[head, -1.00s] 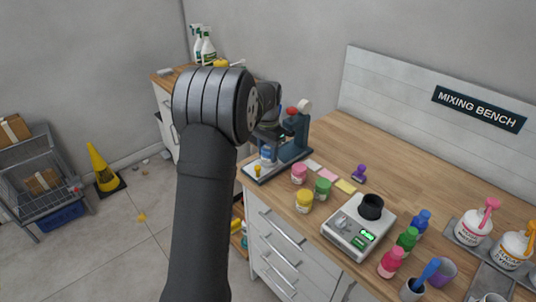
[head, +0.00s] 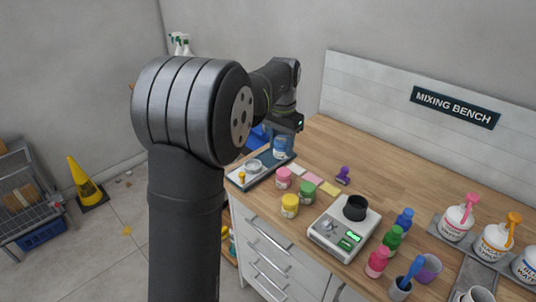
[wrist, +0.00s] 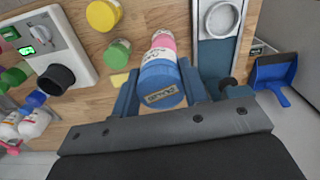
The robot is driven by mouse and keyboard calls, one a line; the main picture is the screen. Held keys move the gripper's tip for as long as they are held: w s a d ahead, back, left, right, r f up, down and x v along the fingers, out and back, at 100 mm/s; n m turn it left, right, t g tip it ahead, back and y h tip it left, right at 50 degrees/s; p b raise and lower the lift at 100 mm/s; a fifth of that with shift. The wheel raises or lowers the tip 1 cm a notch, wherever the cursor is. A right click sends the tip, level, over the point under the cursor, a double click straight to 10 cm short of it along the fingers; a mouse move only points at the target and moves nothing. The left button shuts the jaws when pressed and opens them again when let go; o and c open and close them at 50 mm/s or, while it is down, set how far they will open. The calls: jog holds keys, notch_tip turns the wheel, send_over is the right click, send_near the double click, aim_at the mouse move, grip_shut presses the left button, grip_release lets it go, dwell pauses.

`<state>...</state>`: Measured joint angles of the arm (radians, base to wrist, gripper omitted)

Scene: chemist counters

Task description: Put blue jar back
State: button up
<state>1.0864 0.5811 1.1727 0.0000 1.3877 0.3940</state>
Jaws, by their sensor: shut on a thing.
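The blue jar's base is hard to see.
Pale, pink and yellow squares (head: 313,178) lie behind the jars. A purple stamp-like piece (head: 343,174) and a scale (head: 341,229) with a black cup (head: 355,207) stand to the right. Small bottles (head: 392,239) are beyond the scale. Bare wood (head: 372,165) lies at the back.

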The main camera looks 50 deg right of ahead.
jog(key=s+a+f+m, duration=0.2)
jog(key=s+a+m, duration=0.25)
jog(key=s, duration=0.65)
jog(key=shift+n, duration=0.45)
jog(key=w+f, duration=0.2)
jog(key=w, duration=0.1)
jog(key=w+f, duration=0.2)
jog(key=w, duration=0.2)
jog(key=w+a+f, duration=0.1)
jog(key=w+f, duration=0.2)
jog(key=shift+w+a, duration=0.1)
jog(key=shift+w, duration=0.25)
jog(key=shift+f, duration=2.1)
jog(key=shift+f, duration=0.2)
jog(key=o, duration=1.1)
jog(key=shift+c, duration=0.2)
jog(key=shift+r, duration=0.1)
